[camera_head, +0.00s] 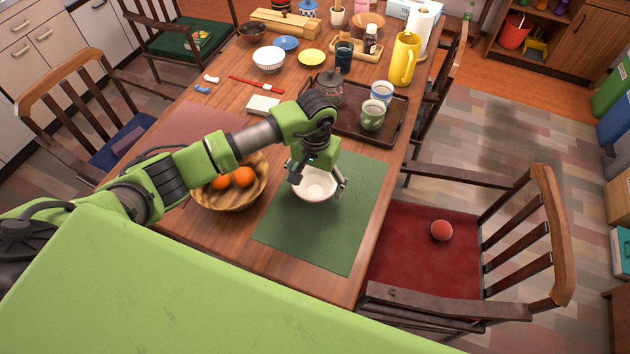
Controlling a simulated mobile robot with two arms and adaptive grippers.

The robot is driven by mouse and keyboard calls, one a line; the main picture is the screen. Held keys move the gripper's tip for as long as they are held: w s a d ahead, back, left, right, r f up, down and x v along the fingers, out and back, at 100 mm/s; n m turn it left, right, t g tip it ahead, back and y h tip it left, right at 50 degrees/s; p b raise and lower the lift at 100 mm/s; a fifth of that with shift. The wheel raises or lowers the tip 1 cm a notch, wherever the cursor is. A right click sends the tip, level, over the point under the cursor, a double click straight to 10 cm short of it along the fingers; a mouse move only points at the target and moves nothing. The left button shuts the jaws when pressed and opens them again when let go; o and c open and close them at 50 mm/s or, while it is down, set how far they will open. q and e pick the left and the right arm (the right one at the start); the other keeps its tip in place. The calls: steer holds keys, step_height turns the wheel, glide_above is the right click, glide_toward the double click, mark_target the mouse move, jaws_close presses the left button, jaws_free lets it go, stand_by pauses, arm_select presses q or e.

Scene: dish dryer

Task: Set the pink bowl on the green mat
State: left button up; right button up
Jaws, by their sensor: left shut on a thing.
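The pale pink-white bowl (315,189) is upright at the upper left part of the green mat (345,230). My left gripper (318,177) is directly above the bowl, fingers pointing down, and is shut on it. The gripper hides part of the bowl's far rim. I cannot tell whether the bowl's base touches the mat or is slightly above it. The mat lies flat at the near right of the wooden table. My right gripper is not in view.
A wooden bowl of oranges (256,194) stands left of the mat, under my left arm. A dark tray (350,119) with cups and a glass teapot (329,88) lies beyond the mat. The mat's near part is clear. A red-seated chair (420,265) stands at right.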

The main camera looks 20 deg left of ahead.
mark_target(315, 192)
arm_select(q)
steer(key=shift+f, duration=0.15)
steer(key=o, duration=1.3)
steer(key=shift+c, duration=0.2)
steer(key=shift+r, duration=0.35)
step_height(315, 192, up, 12)
steer(key=b, duration=0.1)
steer(key=shift+f+b, duration=0.15)
steer(key=shift+b, duration=0.15)
